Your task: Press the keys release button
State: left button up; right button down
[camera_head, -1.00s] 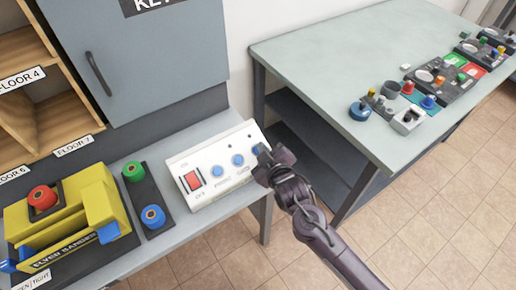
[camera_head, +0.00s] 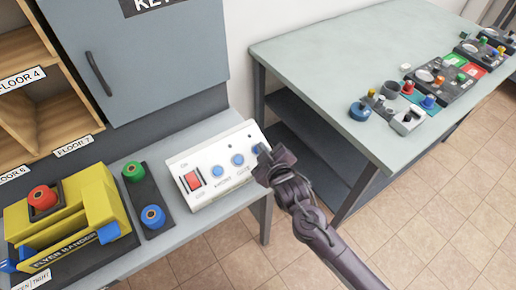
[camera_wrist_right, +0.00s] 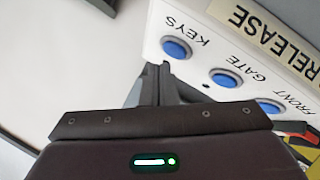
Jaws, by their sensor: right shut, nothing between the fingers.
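The white release panel (camera_head: 207,193) lies on the grey counter with a red switch and a row of three blue buttons. The keys button (camera_head: 256,149) is the rightmost blue one in the head view, partly behind my gripper. In the right wrist view, the keys button (camera_wrist_right: 176,50) sits beside the "KEYS" label. My right gripper (camera_head: 263,149) is shut and empty, its tips at the panel's right end. In the wrist view the shut fingertips (camera_wrist_right: 163,70) overlap the keys button's lower left edge. I cannot tell whether they touch it. My left gripper is not in view.
The gate button (camera_wrist_right: 225,78) and front button (camera_wrist_right: 268,106) are close beside the keys button. A yellow machine (camera_head: 100,200) and a dark plate with green and blue knobs (camera_head: 146,195) stand left. A table (camera_head: 320,75) with several devices stands right, beyond a gap.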

jog(key=shift+f, duration=0.1)
jog(key=shift+w+a+f, duration=0.1)
jog(key=shift+w+f, duration=0.1)
jog(key=shift+f, duration=0.1)
jog(key=shift+w+a+f+b, duration=0.1)
jog(key=shift+f+b, duration=0.2)
jog(key=shift+f, duration=0.05)
dwell(0.8)
jog(key=shift+s+d+r+p, duration=0.2)
jog(key=shift+s+r+p, duration=0.1)
jog(key=shift+r+p, duration=0.6)
jog(key=shift+f, duration=0.15)
jog(key=r+p, duration=0.1)
jog(key=p, duration=0.1)
jog(key=s+d+r+p, duration=0.1)
jog(key=r+p, duration=0.2)
jog(key=shift+s+d+r+p, duration=0.2)
jog(key=shift+s+p, duration=0.2)
